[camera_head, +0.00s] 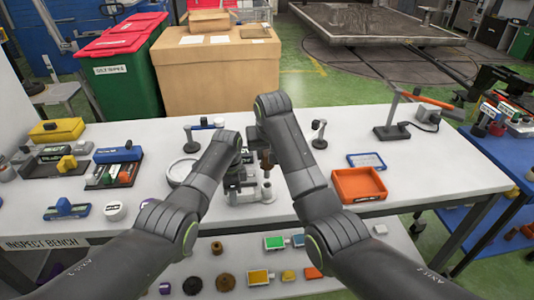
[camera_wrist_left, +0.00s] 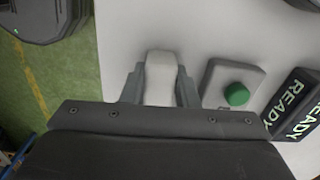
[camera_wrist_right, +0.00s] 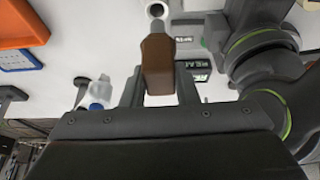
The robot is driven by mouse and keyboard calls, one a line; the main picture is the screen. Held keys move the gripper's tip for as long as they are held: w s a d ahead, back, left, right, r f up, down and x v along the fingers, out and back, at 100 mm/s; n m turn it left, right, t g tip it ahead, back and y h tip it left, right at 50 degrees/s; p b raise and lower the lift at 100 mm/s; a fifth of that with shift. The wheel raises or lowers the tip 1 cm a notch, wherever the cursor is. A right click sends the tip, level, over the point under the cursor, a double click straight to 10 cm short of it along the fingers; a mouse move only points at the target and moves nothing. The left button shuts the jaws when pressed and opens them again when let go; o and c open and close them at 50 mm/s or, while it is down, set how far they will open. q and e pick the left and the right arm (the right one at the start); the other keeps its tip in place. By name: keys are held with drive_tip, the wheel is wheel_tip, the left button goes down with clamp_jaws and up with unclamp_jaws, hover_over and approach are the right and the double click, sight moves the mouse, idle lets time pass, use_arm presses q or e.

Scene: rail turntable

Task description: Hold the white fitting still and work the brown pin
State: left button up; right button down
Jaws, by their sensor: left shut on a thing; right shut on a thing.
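The white fitting (camera_wrist_left: 160,78) sits between the two fingers of my left gripper (camera_wrist_left: 160,92) in the left wrist view, and the gripper is shut on it. In the head view my left gripper (camera_head: 238,186) is low over the middle of the bench, and the fitting there is largely hidden. The brown pin (camera_wrist_right: 157,66) is between the fingers of my right gripper (camera_wrist_right: 158,88), which is shut on it. In the head view the brown pin (camera_head: 266,159) shows below my right wrist, above a pale upright post (camera_head: 267,188). Whether pin and fitting touch cannot be told.
A green button (camera_wrist_left: 236,94) on a grey box and a READY sign (camera_wrist_left: 297,105) are close beside the left gripper. An orange tray (camera_head: 359,198) and a blue-framed card (camera_head: 366,161) lie to the right. A white ring dish (camera_head: 182,171) lies left.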

drive_tip(key=shift+r, duration=2.55)
use_arm(q)
drive_tip(key=o, duration=1.1)
